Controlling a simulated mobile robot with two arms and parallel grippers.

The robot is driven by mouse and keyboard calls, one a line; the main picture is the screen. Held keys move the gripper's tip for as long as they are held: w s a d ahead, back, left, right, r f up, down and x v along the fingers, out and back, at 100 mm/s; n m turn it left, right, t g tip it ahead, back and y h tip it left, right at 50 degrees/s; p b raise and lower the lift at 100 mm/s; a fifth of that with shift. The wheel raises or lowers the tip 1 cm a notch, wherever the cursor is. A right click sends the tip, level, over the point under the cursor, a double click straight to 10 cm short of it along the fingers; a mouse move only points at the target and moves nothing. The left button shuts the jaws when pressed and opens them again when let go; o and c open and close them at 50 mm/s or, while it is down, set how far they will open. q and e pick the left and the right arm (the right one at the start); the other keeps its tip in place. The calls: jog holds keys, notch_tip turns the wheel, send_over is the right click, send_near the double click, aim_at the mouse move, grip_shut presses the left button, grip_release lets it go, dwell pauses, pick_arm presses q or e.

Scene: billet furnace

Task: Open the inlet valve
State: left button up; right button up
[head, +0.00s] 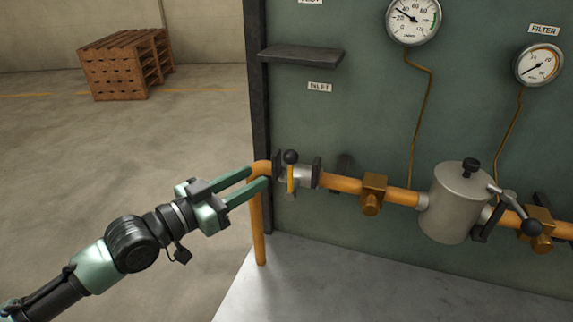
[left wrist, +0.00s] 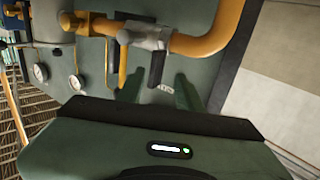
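The inlet valve (head: 302,177) is a grey body on the orange pipe, below the INLET label (head: 319,87). It has a yellow lever (head: 291,180) and a black ball knob (head: 290,157). My left gripper (head: 259,177) is open and empty, its two green fingers pointing at the valve from the left. In the head view the fingertips overlap the pipe bend, just short of the lever. In the left wrist view the valve (left wrist: 150,38) shows beyond the spread fingertips (left wrist: 158,84), apart from them. My right gripper is not in view.
A grey filter canister (head: 458,203) and another handle with a black knob (head: 531,228) are farther right along the pipe. Two gauges (head: 413,20) (head: 540,65) and a dark shelf (head: 301,56) are on the green panel. Wooden pallets (head: 125,65) stand far behind on open floor.

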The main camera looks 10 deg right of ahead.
pick_arm(q)
jog(key=m+g, duration=0.1)
jog(key=g, duration=0.1)
send_near(291, 166)
jog(key=w+d+f, duration=0.1)
jog(key=w+d, duration=0.1)
jog(key=shift+h, duration=0.4)
jog(key=p+x, duration=0.1)
jog(key=x, duration=0.1)
jog(key=p+x, duration=0.1)
jog(key=x, duration=0.1)
jog(key=p+x, duration=0.1)
jog(key=x, duration=0.1)
jog(key=shift+s+d, duration=0.1)
jog(key=shift+d, duration=0.35)
jog(key=shift+w+d+f+p, duration=0.2)
jog(key=shift+w+d+p, duration=0.05)
jog(key=shift+d+p, duration=0.15)
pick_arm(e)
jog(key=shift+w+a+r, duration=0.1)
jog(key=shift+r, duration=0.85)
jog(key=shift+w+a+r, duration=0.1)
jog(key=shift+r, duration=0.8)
pick_arm(q)
grip_shut()
jog(key=shift+r, duration=0.1)
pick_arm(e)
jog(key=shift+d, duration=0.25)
